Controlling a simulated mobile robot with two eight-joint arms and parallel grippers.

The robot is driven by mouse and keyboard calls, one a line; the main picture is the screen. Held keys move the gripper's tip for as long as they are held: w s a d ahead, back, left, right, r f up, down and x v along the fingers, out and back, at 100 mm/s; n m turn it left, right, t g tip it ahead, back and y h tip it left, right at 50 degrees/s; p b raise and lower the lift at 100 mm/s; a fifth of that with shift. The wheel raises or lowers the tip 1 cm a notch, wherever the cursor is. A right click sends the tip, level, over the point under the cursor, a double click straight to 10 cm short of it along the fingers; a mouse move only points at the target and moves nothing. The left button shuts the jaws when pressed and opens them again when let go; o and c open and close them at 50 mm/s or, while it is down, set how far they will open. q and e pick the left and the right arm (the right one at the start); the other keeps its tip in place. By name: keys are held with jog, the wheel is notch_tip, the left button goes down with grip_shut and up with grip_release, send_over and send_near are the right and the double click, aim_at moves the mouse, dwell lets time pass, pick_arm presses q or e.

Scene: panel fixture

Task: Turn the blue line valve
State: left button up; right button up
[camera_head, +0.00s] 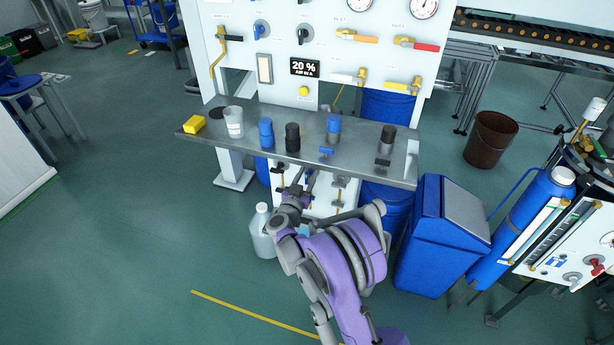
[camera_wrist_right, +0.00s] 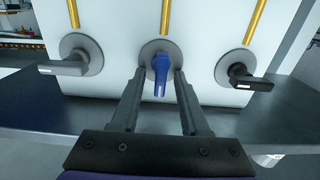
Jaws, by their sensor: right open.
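In the right wrist view, the blue valve handle (camera_wrist_right: 161,72) sits on a round grey disc on the white panel, with a brass pipe (camera_wrist_right: 165,15) above it. The handle points down in that picture. My right gripper (camera_wrist_right: 160,92) is open, its two fingers on either side of the lower part of the handle; I cannot tell whether they touch it. My left gripper is not in view.
A blue bin (camera_head: 432,240) stands right of my arm.

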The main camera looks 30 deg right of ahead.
grip_shut()
jog(key=shift+m+b, duration=0.3)
jog(key=shift+m, duration=0.2)
jog(key=m, duration=0.1)
jog(key=m+b, duration=0.1)
jog(key=m, duration=0.1)
jog(key=shift+s+d+f, duration=0.15)
jog(key=m, duration=0.4)
jog(key=m+b, duration=0.1)
jog(key=m, duration=0.4)
jog(key=f+m+b, duration=0.1)
jog(key=m, duration=0.3)
jog(key=shift+s+d+m, duration=0.25)
jog(key=shift+s+m, duration=0.05)
jog(key=shift+m, duration=0.1)
dwell(0.5)
